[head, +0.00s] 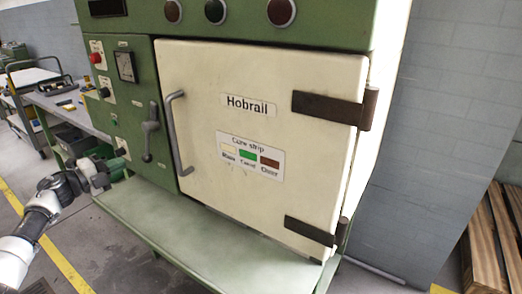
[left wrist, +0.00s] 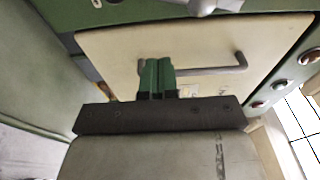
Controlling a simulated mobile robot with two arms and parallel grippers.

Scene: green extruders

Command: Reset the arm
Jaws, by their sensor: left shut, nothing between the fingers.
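My left arm comes in from the lower left in the head view. Its gripper (head: 118,168) is at the front left of the green machine (head: 135,110), near the left end of the pale green shelf (head: 210,245). The left wrist view shows its two green fingers (left wrist: 157,76) shut together with nothing between them. Behind them are the cream door (left wrist: 195,45) and its grey bar handle (left wrist: 238,65). Whether the fingers touch anything is hard to tell. My right gripper is not in view.
The cream door marked "Hobrail" (head: 235,75) is closed, with its grey handle (head: 178,130) on the left. A grey lever (head: 151,130) sticks out of the green panel. A workbench (head: 75,105) stands at the left and wooden pallets (head: 490,240) at the right.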

